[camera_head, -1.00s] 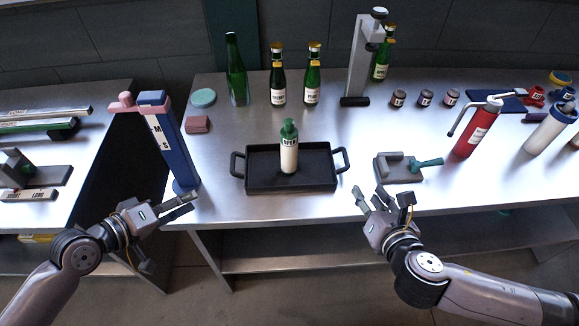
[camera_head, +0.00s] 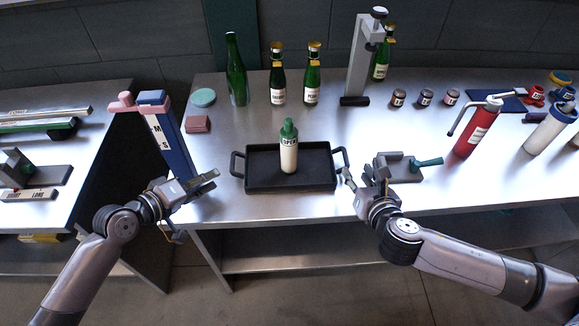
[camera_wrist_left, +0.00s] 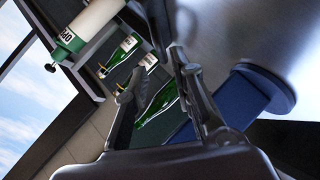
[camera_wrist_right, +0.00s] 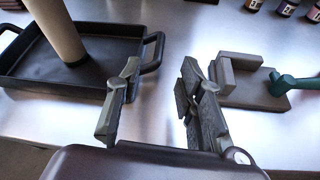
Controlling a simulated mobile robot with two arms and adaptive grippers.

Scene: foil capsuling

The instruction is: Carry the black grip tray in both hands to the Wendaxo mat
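The black grip tray (camera_head: 262,180) lies on the steel table with a handle at each end. A white bottle with a green top (camera_head: 289,150) stands upright in it. My left gripper (camera_head: 212,184) is left of the tray, apart from the left handle, with its fingers spread in the left wrist view (camera_wrist_left: 160,95). My right gripper (camera_head: 352,180) is near the tray's right handle. In the right wrist view the fingers (camera_wrist_right: 155,90) are apart and empty, and the tray's handle (camera_wrist_right: 152,52) is beyond them to the left. I cannot make out a Wendaxo mat.
A grey block fixture with a green handle (camera_head: 402,170) sits right of my right gripper. A tall blue stand (camera_head: 175,145) rises behind my left gripper. Green bottles (camera_head: 278,80), a grey upright press (camera_head: 358,75) and a red cylinder (camera_head: 477,130) stand further back.

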